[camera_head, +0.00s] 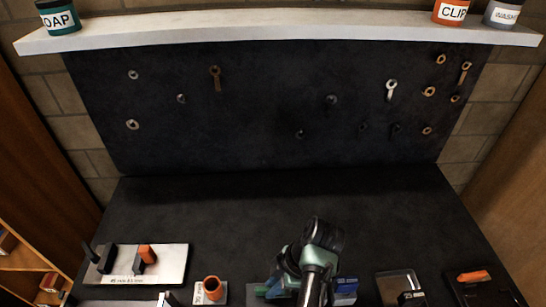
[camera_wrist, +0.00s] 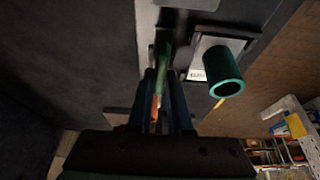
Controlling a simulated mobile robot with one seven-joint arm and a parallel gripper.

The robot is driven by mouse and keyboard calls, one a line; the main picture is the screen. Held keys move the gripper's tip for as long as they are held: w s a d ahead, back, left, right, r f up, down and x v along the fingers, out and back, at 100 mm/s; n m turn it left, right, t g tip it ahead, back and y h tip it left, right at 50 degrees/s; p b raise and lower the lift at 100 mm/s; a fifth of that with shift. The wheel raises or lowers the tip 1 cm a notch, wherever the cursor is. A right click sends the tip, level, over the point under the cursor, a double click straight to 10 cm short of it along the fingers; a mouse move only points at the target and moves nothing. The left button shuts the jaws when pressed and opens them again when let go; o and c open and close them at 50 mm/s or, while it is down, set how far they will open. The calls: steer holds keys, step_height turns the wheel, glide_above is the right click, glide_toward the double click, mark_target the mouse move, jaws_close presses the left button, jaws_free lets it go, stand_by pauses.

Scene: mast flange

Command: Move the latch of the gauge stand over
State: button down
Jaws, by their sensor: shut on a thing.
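In the wrist view, my gripper (camera_wrist: 163,76) has its two dark fingers closed around a narrow green piece (camera_wrist: 165,58), apparently the latch. It stands at a pale grey plate, apparently the gauge stand (camera_wrist: 176,16). A little orange shows lower between the fingers. In the head view, my arm covers the middle of a grey stand (camera_head: 256,299) at the front of the bench, with a blue-green part at its left and a blue block (camera_head: 345,285) at its right. My fingertips and the latch are hidden there.
A green tube (camera_wrist: 223,76) on a labelled plate stands close right of my fingers in the wrist view. In the head view, an orange cup (camera_head: 212,289) and a white panel with levers (camera_head: 175,262) are to the left, dark trays (camera_head: 398,282) to the right. The bench behind is clear.

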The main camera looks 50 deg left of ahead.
stand_by(0.4)
steer(key=c, duration=0.8)
jaws_free()
steer(key=shift+c, duration=0.2)
steer(key=shift+r, duration=0.1)
steer(key=p+v, duration=0.2)
steer(key=v, duration=1)
steer(key=shift+w+r, duration=0.15)
steer(key=shift+r, duration=0.2)
